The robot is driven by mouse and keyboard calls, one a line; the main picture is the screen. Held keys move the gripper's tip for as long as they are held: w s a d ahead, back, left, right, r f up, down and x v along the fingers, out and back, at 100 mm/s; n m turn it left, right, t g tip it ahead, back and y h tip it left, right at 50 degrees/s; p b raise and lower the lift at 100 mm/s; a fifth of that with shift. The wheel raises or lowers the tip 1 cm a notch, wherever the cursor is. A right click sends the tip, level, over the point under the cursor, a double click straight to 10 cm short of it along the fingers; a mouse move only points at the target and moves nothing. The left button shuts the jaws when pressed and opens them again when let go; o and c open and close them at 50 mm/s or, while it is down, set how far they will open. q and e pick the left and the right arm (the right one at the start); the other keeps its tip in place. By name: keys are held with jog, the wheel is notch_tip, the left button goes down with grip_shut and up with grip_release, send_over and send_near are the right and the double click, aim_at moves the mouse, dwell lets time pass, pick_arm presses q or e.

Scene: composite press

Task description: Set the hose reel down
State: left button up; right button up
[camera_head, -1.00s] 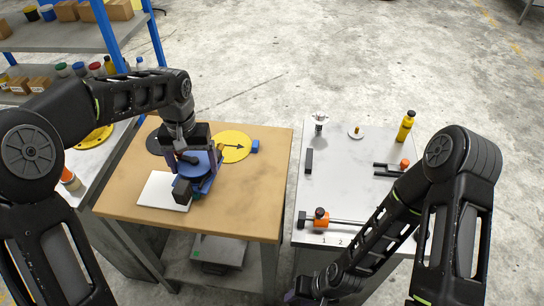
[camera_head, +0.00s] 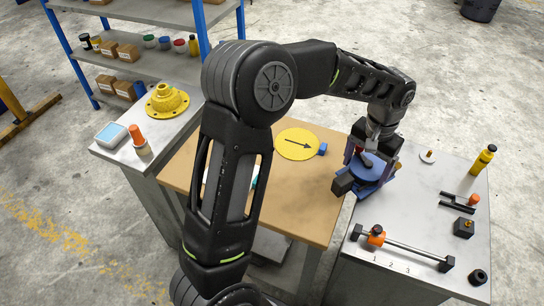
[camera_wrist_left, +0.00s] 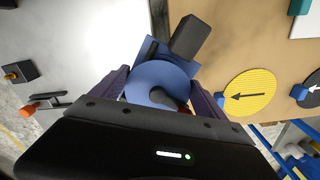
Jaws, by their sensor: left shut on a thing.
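The blue hose reel (camera_head: 372,175), with a blue base and a dark block on one side, is held in my left gripper (camera_head: 368,152). It hangs over the join between the wooden-topped table (camera_head: 310,215) and the grey table (camera_head: 405,215). In the left wrist view the blue reel (camera_wrist_left: 160,78) sits between the two purple-grey fingers of the gripper (camera_wrist_left: 160,88), which are shut on it. I cannot tell whether its underside touches a surface. My right gripper is not in view.
A yellow disc with an arrow (camera_head: 297,144) and a small blue block (camera_head: 323,149) lie on the wooden top. The grey table holds a bar with an orange collar (camera_head: 376,236), a yellow bottle (camera_head: 483,160) and a dark fork-like part (camera_head: 457,202). Its middle is clear.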

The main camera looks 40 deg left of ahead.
pick_arm(q)
jog(key=shift+r, duration=0.1)
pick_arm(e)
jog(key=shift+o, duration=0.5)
pick_arm(q)
jog(key=shift+s+a+r, duration=0.1)
jog(key=shift+a+r, duration=0.05)
jog(key=shift+a, duration=0.2)
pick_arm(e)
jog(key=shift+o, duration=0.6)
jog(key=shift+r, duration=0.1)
pick_arm(q)
jog(key=s+a+r+n+p, duration=0.4)
jog(key=s+a+n, duration=0.2)
jog(key=s+a, duration=0.4)
jog(key=shift+s+a+r+n, duration=0.15)
jog(key=shift+a+r+n, duration=0.2)
jog(key=shift+a, duration=0.9)
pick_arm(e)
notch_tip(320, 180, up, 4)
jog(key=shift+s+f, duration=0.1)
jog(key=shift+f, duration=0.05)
pick_arm(q)
jog(key=shift+f, duration=0.15)
jog(key=shift+f, duration=0.1)
notch_tip(320, 180, down, 6)
jog(key=shift+p, duration=0.3)
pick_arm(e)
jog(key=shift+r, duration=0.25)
